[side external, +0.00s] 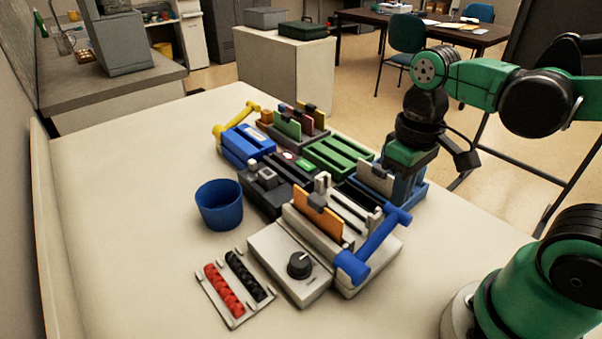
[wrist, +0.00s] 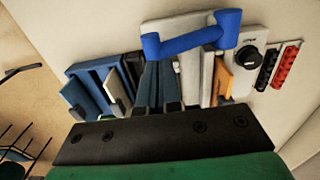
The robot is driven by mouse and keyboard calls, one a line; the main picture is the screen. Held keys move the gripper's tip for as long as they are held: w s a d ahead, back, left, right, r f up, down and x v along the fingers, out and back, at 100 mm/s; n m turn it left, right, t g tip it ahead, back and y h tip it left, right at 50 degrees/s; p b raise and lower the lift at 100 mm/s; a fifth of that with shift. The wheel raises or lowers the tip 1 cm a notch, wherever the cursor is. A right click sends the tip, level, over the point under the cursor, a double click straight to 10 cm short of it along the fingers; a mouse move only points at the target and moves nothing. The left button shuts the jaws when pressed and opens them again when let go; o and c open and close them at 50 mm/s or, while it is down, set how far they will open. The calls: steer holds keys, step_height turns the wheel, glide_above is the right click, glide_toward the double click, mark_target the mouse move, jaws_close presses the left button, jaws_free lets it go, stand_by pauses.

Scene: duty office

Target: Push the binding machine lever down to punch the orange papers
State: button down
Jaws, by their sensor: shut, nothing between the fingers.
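The binding machine is a pale grey unit (side external: 268,262) with a black dial, a slotted top and orange papers (side external: 317,217) standing in it. The papers also show in the wrist view (wrist: 222,80). Its blue lever (side external: 378,242) runs along the near right side, from a thick round hub to a short crossbar. In the wrist view the lever (wrist: 190,38) lies just beyond my fingertips. My gripper (side external: 398,196) points down, behind the lever's crossbar and apart from it in the side view. In the wrist view its fingers (wrist: 158,66) are together and empty. The fingertips are partly hidden in the side view.
A blue machine (side external: 418,192) with grey paper stands close beside my gripper. Green (side external: 340,155) and blue (side external: 245,147) machines stand farther back. A blue cup (side external: 219,205) and a card with red and black coils (side external: 235,288) are at left. The table's left side is clear.

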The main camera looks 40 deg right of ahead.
mark_target(396, 213)
steer(key=shift+f, duration=3.25)
steer(key=shift+r, duration=5.55)
steer(key=shift+w+f, duration=0.1)
